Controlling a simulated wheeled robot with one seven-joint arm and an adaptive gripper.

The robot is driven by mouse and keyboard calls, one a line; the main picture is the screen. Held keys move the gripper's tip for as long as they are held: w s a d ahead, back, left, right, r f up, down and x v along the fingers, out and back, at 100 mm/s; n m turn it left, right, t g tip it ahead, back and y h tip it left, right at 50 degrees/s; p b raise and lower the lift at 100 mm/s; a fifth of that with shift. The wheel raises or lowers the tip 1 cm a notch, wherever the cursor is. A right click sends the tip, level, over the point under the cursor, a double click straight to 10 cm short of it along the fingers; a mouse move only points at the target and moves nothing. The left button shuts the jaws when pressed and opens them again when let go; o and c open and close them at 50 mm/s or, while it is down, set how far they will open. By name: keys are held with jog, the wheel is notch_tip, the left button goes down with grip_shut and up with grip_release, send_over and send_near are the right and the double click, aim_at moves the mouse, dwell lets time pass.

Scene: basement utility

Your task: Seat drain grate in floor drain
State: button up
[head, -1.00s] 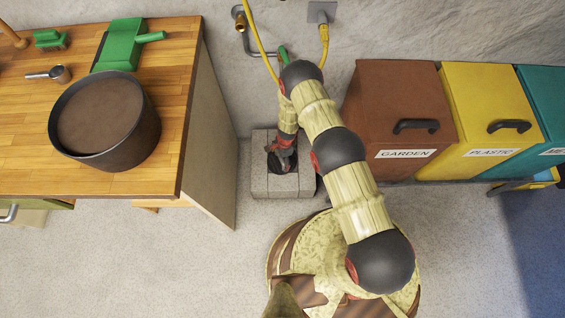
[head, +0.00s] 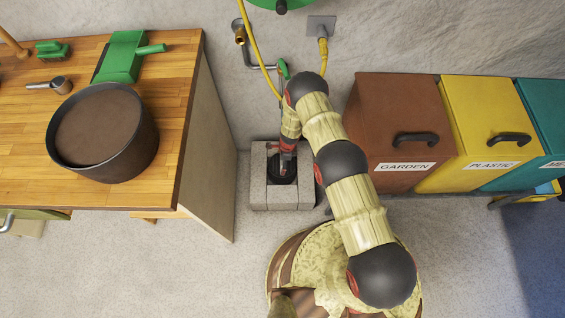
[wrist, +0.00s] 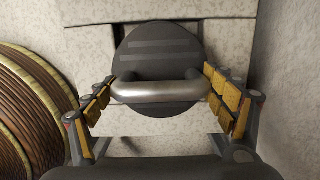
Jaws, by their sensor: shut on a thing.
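The drain grate (wrist: 158,50) is a dark round disc with slots and a thick silver handle (wrist: 160,91), in the wrist view. My gripper (wrist: 161,98) has its yellow-padded fingers at the two ends of the handle, shut on it. In the head view my gripper (head: 287,167) points down into the floor drain, a square surround of pale blocks (head: 284,199) with a dark round middle. The grate is over or in that opening, partly hidden by my gripper. I cannot tell whether it lies flush.
A wooden workbench (head: 180,95) with a large dark pot (head: 128,150) stands on the left. Brown (head: 380,110), yellow (head: 465,110) and teal bins stand on the right. A yellow hose (head: 258,45) and wall pipe are behind my arm. Open floor (head: 190,270) lies in front.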

jog(key=shift+f+b, duration=1.2)
jog(key=shift+f, duration=1.2)
jog(key=shift+f, duration=0.2)
jog(key=shift+f, duration=0.35)
jog(key=shift+f, duration=0.3)
jog(key=shift+s+f, duration=0.1)
jog(key=shift+f, duration=0.3)
jog(key=shift+f, duration=0.3)
jog(key=shift+f, duration=0.15)
jog(key=o, duration=1.4)
